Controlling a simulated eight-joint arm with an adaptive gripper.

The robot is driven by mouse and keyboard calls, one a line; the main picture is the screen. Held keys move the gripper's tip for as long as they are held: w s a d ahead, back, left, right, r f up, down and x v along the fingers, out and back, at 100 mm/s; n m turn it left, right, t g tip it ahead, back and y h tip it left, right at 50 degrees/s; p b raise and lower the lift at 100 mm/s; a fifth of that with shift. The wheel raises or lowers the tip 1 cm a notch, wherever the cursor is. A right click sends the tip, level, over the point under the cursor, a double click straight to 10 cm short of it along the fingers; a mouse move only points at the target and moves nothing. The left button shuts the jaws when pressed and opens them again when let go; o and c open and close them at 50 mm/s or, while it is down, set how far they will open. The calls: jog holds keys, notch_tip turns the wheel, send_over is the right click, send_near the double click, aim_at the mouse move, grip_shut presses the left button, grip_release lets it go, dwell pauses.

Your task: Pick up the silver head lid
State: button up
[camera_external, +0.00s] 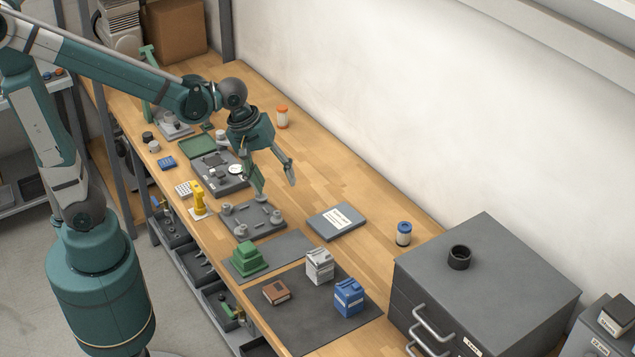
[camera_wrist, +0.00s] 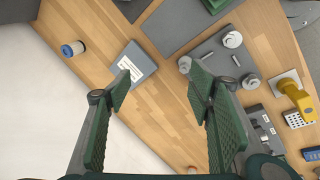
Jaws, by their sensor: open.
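A dark grey tray (camera_external: 266,234) on the wooden bench holds several silver-grey parts, and it also shows in the wrist view (camera_wrist: 218,68). A round silver part (camera_wrist: 232,39) sits at one corner of the tray and another round part (camera_wrist: 250,81) at its side. Which of these is the silver head lid I cannot tell. My gripper (camera_external: 276,186) is open and empty above the bench, just beyond the tray towards the wall. In the wrist view the tray lies to the right of my gripper (camera_wrist: 158,86), partly covered by the right finger.
A grey labelled case (camera_external: 337,222) lies right of the tray. A yellow device (camera_external: 198,198) stands left of it. Green (camera_external: 248,260), white (camera_external: 319,264) and blue (camera_external: 349,297) units stand nearer the front. A grey drawer cabinet (camera_external: 500,275) stands at right. Bench along the wall is mostly clear.

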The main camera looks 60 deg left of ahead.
jog(key=w+d+n+g+p, duration=0.2)
jog(key=d+n+p, duration=0.3)
jog(key=d, duration=0.5)
jog(key=n+g+p, duration=0.1)
jog(key=n+p, duration=0.2)
jog(key=p, duration=0.3)
send_near(320, 255)
jog(key=shift+w+d+f, duration=0.1)
jog(key=shift+d+f, duration=0.05)
jog(key=shift+d, duration=0.1)
jog(key=shift+d+f, duration=0.2)
jog(key=shift+f, duration=0.1)
jog(key=shift+d+f, duration=0.15)
jog(key=shift+f, duration=1.05)
jog(key=shift+f, duration=2.6)
jog(key=c, duration=1)
